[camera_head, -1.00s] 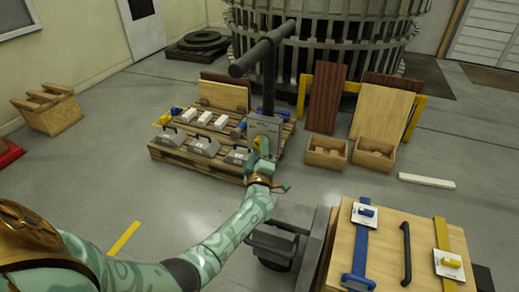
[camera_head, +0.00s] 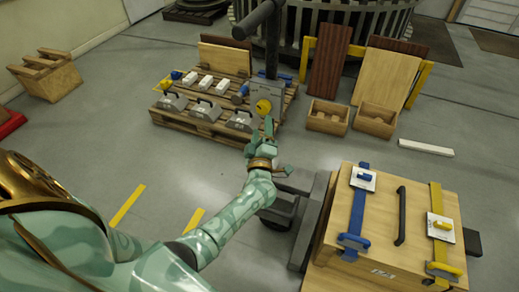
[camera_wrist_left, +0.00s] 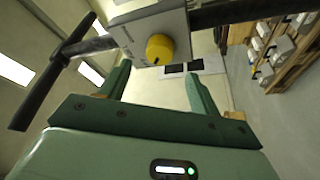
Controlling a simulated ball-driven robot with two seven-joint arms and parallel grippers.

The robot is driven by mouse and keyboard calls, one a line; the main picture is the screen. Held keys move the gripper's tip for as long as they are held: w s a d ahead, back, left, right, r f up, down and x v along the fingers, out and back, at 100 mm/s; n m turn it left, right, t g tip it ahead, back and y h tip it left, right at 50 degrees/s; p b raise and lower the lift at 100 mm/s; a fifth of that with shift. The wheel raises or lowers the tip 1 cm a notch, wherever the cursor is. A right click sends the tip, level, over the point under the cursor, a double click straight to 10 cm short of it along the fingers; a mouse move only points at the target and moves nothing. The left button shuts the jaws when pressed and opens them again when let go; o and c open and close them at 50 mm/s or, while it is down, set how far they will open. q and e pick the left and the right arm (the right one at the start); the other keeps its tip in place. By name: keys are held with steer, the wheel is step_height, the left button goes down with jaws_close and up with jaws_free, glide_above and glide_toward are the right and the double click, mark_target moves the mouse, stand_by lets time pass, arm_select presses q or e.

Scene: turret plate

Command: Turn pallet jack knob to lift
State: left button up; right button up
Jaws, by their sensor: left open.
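The yellow knob (camera_head: 263,106) sits on a light grey box (camera_head: 268,92) on the pallet jack's dark upright handle post (camera_head: 272,50). In the left wrist view the knob (camera_wrist_left: 160,49) is round, with a dark mark at its lower edge. My left gripper (camera_head: 262,133) is just below the knob in the head view. In the left wrist view its two fingers (camera_wrist_left: 157,88) are apart and empty, with the knob beyond their tips and roughly between them. I see no contact. My right gripper is not in view.
A wooden pallet (camera_head: 205,127) with grey weights and white blocks stands behind the post. A wooden crate (camera_head: 390,220) with blue and yellow straps stands at right. Small wooden boxes (camera_head: 327,118) and leaning boards are behind. The left floor is mostly clear.

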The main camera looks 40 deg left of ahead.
arm_select(q)
steer(key=p+v, duration=0.1)
steer(key=v, duration=0.8)
steer(key=shift+s+d, duration=0.2)
steer(key=shift+s, duration=0.15)
steer(key=shift+f, duration=0.1)
